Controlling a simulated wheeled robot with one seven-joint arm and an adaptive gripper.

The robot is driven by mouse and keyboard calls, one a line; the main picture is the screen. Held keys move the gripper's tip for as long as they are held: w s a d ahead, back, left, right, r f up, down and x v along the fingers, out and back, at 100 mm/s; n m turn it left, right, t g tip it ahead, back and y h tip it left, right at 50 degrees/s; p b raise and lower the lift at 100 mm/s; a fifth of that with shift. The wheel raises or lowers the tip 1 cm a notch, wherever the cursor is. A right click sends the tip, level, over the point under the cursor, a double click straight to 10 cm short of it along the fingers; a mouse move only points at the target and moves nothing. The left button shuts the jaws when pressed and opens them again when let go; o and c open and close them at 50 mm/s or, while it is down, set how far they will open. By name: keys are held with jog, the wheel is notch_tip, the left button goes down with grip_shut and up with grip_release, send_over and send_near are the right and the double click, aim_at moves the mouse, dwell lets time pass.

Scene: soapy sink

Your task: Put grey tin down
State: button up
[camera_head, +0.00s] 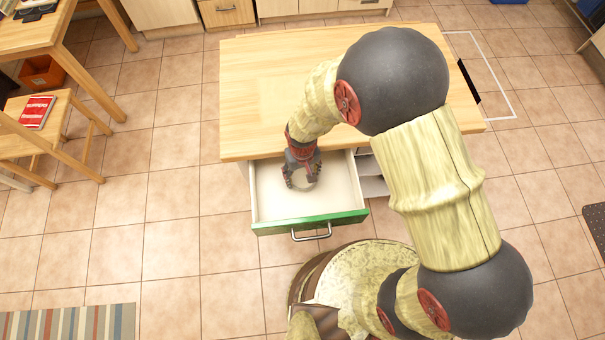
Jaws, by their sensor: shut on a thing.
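My gripper (302,180) is inside the open drawer (275,207), pointing down, with its fingers around a pale grey round thing, the grey tin (305,181). The fingers and wrist hide part of the tin. I cannot tell whether the tin touches the drawer's floor or hangs just above it. The drawer is white inside, with a green front and a metal handle, and looks otherwise empty.
The wooden counter top (270,85) above the drawer is bare where I see it; my arm covers its right part. White shelves (371,180) show right of the drawer. A chair (45,130) with a red book (37,112) stands at left.

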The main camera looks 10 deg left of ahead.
aim_at(303, 176)
jog(key=shift+f, duration=0.15)
jog(key=o, duration=1.2)
jog(key=shift+o, duration=0.2)
notch_tip(303, 176, up, 12)
jog(key=p, duration=0.3)
jog(key=shift+r+p, duration=0.2)
jog(key=shift+p, duration=0.1)
jog(key=shift+r, duration=0.1)
